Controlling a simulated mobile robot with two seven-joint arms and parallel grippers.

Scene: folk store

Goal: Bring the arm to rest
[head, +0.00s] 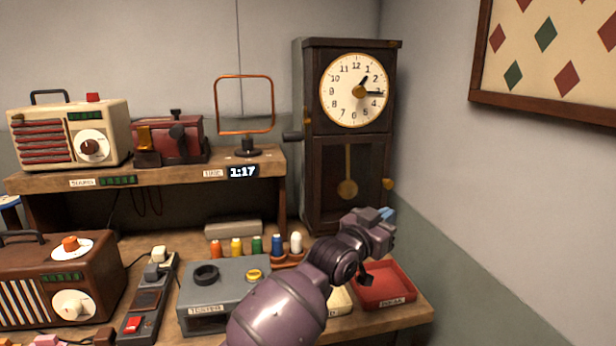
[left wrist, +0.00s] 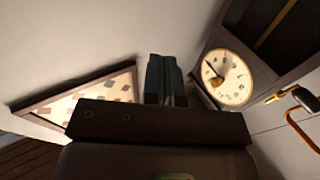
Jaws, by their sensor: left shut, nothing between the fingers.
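My left arm (head: 285,305) comes up from the bottom middle of the head view and reaches to the right. My left gripper (head: 387,214) is raised in front of the tall dark clock's lower right side, above the red tray. Its blue-grey fingers also show in the left wrist view (left wrist: 164,80), side by side, shut and empty. The clock (head: 312,160) has a round cream dial (head: 345,75) with its hands near 1 and just past 3. A pendulum hangs behind its lower front. The right gripper is not in view.
The red tray (head: 400,295) sits at the bench's right end, below the gripper. A grey tester box (head: 215,302) and several coloured spools are left of the arm. A shelf (head: 150,178) holds a cream radio (head: 115,120). Clear air lies right, before the wall.

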